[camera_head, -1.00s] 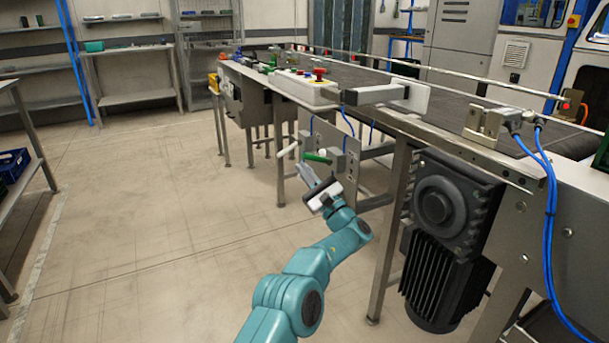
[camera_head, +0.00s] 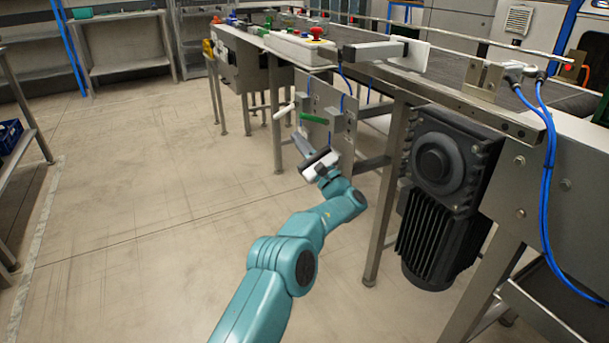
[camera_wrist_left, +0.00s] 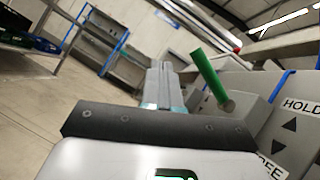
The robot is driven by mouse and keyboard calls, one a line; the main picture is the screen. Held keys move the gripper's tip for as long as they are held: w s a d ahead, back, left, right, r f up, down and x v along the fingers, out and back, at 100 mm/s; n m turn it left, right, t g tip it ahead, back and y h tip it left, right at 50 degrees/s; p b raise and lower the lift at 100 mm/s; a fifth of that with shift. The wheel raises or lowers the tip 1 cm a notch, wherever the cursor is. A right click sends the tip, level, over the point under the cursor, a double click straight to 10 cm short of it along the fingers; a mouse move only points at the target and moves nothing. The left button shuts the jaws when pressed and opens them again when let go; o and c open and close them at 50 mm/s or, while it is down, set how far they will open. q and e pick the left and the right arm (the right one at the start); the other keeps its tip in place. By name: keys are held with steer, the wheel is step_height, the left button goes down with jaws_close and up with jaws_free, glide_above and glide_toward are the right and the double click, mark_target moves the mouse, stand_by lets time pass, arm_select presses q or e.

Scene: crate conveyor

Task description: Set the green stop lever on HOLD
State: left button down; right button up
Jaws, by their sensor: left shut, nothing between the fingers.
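The green stop lever (camera_head: 314,118) sticks out from a grey plate (camera_head: 320,105) under the conveyor's near side. In the left wrist view the green lever (camera_wrist_left: 209,76) slants up and left from its round pivot. The same view shows a HOLD label (camera_wrist_left: 300,105) above two arrows, and a partly hidden label ending in "EE" below. My left gripper (camera_head: 300,142) is shut and empty, just left of and below the lever. In the wrist view its closed fingers (camera_wrist_left: 160,82) point ahead, left of the lever, with a small gap. My right gripper is not in view.
A white lever (camera_head: 284,111) sticks out beside the green one. The conveyor (camera_head: 450,95) runs along the right with a dark motor (camera_head: 440,190) below it. Metal legs and blue cables are near the plate. The floor (camera_head: 150,200) at left is clear.

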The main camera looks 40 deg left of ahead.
arm_select(q)
steer(key=s+d+f+p, duration=0.2)
steer(key=s+d+f, duration=0.3)
steer(key=d+f, duration=0.1)
steer(key=shift+s+d+p, duration=0.4)
steer(key=shift+d, duration=0.05)
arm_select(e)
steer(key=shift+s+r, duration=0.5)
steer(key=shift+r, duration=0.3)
